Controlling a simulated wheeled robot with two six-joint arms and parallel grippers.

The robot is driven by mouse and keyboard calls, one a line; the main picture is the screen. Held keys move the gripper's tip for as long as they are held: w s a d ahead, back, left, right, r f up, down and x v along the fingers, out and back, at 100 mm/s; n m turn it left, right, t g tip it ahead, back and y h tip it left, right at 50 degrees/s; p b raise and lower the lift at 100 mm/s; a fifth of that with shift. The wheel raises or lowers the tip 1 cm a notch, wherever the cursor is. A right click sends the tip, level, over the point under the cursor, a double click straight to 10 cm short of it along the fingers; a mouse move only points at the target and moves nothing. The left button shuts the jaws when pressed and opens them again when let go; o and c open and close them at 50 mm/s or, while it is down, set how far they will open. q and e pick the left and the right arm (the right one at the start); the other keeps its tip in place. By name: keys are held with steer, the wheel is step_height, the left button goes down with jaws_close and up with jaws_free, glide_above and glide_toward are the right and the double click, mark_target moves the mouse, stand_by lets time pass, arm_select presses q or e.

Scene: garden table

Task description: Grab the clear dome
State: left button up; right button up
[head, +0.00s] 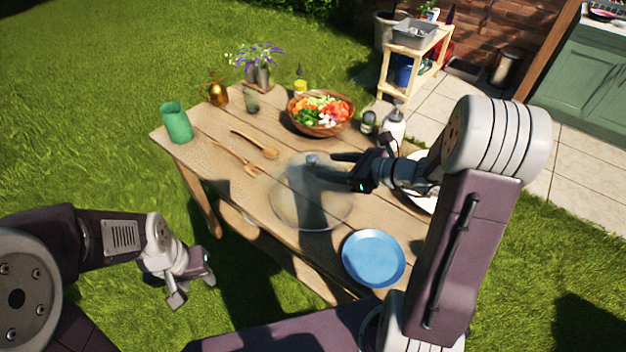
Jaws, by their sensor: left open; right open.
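The clear dome (290,208) stands on the wooden table near its middle, see-through with a small grey knob (311,160) on top. My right gripper (338,166) is open at the knob's right side, its fingers pointing left toward it. I cannot tell whether a finger touches the knob. The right arm's shadow falls across the dome. My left gripper (197,280) is open and empty, low over the grass to the left of the table's near edge, well away from the dome.
A blue plate (373,258) lies at the table's near edge. Wooden utensils (256,145), a green cup (176,123) and a salad bowl (320,131) stand beyond the dome. A soap dispenser (394,124) stands at the right, near a white plate (425,203) partly hidden by my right arm.

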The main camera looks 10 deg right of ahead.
mark_target(315, 159)
steer(key=shift+w+d+r+m+t, duration=0.1)
steer(key=shift+w+d+m+t, duration=0.2)
steer(key=shift+d, duration=0.15)
steer(key=shift+w+d+r+m+t, duration=0.1)
steer(key=shift+w+d+m+t, duration=0.15)
steer(key=shift+d, duration=0.2)
steer(key=shift+w+a+f+h, duration=0.15)
steer(key=shift+w+a+f, duration=0.2)
steer(key=shift+w+a, duration=0.25)
steer(key=shift+w+a+f+h, duration=0.15)
steer(key=shift+w+a+f, duration=0.2)
steer(key=shift+w+a, duration=0.25)
steer(key=x, duration=0.5)
steer(key=shift+w+a+f, duration=0.15)
steer(key=shift+f, duration=0.25)
steer(key=shift+c, duration=0.8)
jaws_close()
